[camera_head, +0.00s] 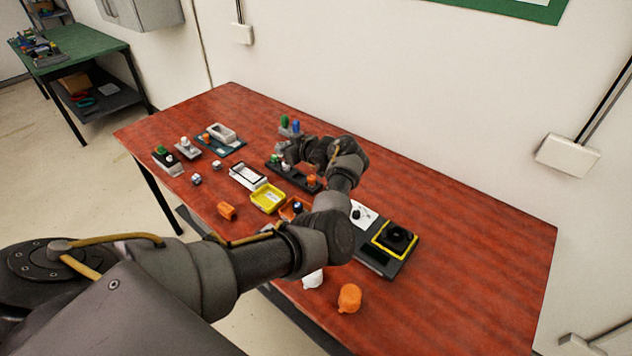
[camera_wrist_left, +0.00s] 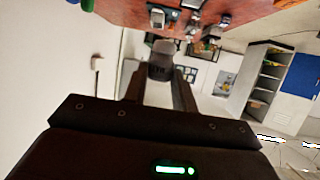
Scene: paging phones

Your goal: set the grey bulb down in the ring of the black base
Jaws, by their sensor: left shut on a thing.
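My left gripper (camera_head: 287,151) is over the back middle of the red table, partly hidden by its own wrist. In the left wrist view its two fingers (camera_wrist_left: 159,80) are shut on the grey bulb (camera_wrist_left: 160,60), which sits between the fingertips. In the head view the bulb is too small and covered to make out clearly. A long black base (camera_head: 290,179) lies just below and in front of the gripper, with small green, white and orange parts on it. My arm hides part of it, and I cannot clearly tell its empty ring. My right gripper is not in view.
A yellow tray (camera_head: 267,199), a white tray (camera_head: 247,177) and an orange piece (camera_head: 227,211) are in front. A black box with a yellow square (camera_head: 394,239) stands right. An orange bulb (camera_head: 349,298) lies near the front edge. The table's right end is clear.

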